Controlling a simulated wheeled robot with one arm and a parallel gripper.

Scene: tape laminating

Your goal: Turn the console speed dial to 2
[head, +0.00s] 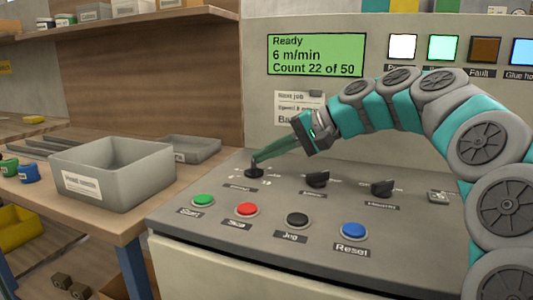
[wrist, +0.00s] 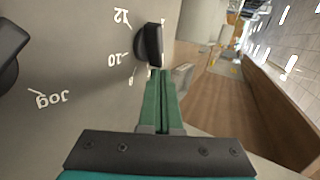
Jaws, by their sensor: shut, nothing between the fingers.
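The leftmost black dial (head: 254,172) on the sloped grey console has small marks around it; its label is too small to read in the head view. The dial (wrist: 149,45) also shows in the wrist view, with the numbers 12 and 10 beside it. The green display (head: 316,56) reads "Ready", "6 m/min", "Count 22 of 50". My gripper (head: 255,160) reaches down to this dial from the upper right. Its green fingers (wrist: 160,74) are shut together, empty, with tips at the dial's edge. I cannot tell whether they touch it.
Two more black knobs, the middle one (head: 317,180) and the right one (head: 383,188), sit beside the dial. Start (head: 203,200), stop (head: 247,209), jog (head: 297,219) and reset (head: 353,230) buttons lie in front. A grey bin (head: 112,172) stands left of the console.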

